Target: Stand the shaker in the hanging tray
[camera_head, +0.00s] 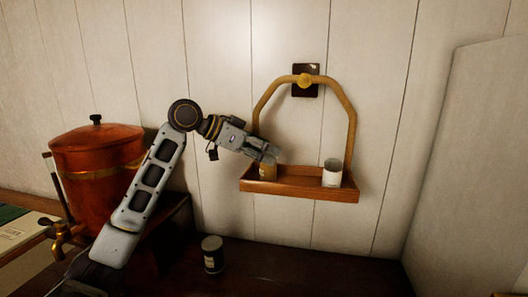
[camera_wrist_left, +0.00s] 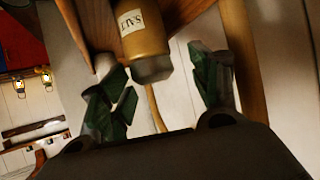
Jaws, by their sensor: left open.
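The hanging tray (camera_head: 298,189) is a shallow wooden tray on a bent wooden hoop against the wall. A brass-coloured shaker (camera_head: 268,173) stands at the tray's left end, partly hidden by my left gripper (camera_head: 267,157). In the left wrist view the shaker (camera_wrist_left: 147,40) has a pale lettered label and a grey cap, and the cap end points toward my gripper. My left gripper (camera_wrist_left: 155,62) is open, with its green-padded fingers apart on either side of the shaker's cap end. A gap shows between the fingers and the shaker. My right gripper is out of view.
A white can (camera_head: 332,174) stands at the tray's right end. A dark can with a pale top (camera_head: 212,254) stands on the dark counter (camera_head: 300,275) below. A copper urn (camera_head: 95,165) with a brass tap is at the left. The tray's middle is free.

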